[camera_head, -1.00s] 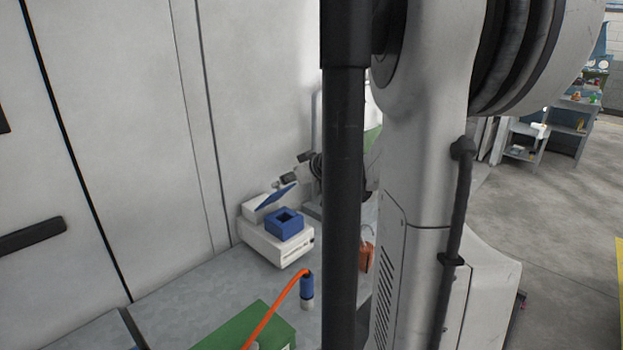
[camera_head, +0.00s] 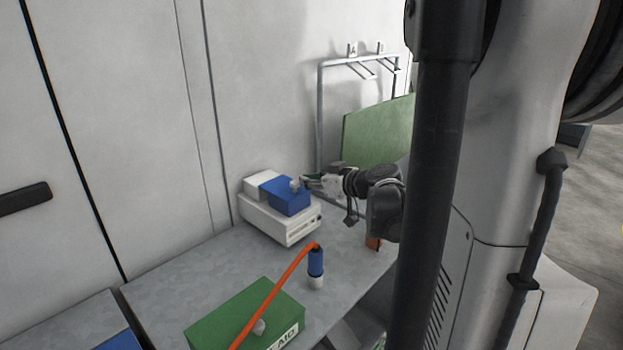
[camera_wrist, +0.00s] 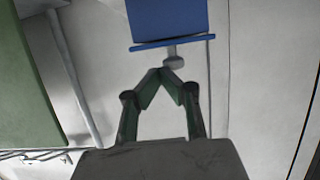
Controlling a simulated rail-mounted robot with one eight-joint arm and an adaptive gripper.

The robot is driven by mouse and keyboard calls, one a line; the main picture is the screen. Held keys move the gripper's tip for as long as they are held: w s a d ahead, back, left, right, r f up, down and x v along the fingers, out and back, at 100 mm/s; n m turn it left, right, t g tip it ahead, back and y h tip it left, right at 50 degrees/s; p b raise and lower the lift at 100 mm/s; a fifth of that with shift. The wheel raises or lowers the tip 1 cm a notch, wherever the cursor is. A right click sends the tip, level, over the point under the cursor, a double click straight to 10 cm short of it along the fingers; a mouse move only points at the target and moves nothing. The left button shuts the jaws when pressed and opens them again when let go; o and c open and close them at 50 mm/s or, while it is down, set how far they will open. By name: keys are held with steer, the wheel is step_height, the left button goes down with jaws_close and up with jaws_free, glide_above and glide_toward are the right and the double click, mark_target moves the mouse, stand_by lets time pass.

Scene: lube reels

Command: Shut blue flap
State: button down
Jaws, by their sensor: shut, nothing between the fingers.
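The blue flap (camera_head: 278,186) lies flat over the blue box (camera_head: 292,207) on the white device (camera_head: 270,222), and the box's opening is covered. In the wrist view the flap (camera_wrist: 172,43) is a thin blue plate seen edge-on against the box (camera_wrist: 165,18). A pale knob (camera_wrist: 175,61) sticks out from the flap; it also shows in the head view (camera_head: 296,184). My gripper (camera_wrist: 167,75) is shut and empty, with its green fingertips close to the knob. In the head view my gripper (camera_head: 309,182) is just right of the flap. I cannot tell whether it touches the knob.
A green box (camera_head: 245,312) with an orange cable (camera_head: 275,290) and a blue-and-white cylinder (camera_head: 315,268) stand at the front of the grey bench (camera_head: 165,300). A metal frame (camera_head: 320,110) and a green panel (camera_head: 375,132) stand behind my gripper. The wall is close behind the device.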

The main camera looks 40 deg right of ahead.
steer(key=shift+s+f+b, duration=0.15)
steer(key=shift+f+b, duration=0.35)
steer(key=shift+f, duration=0.3)
steer(key=shift+s, duration=0.1)
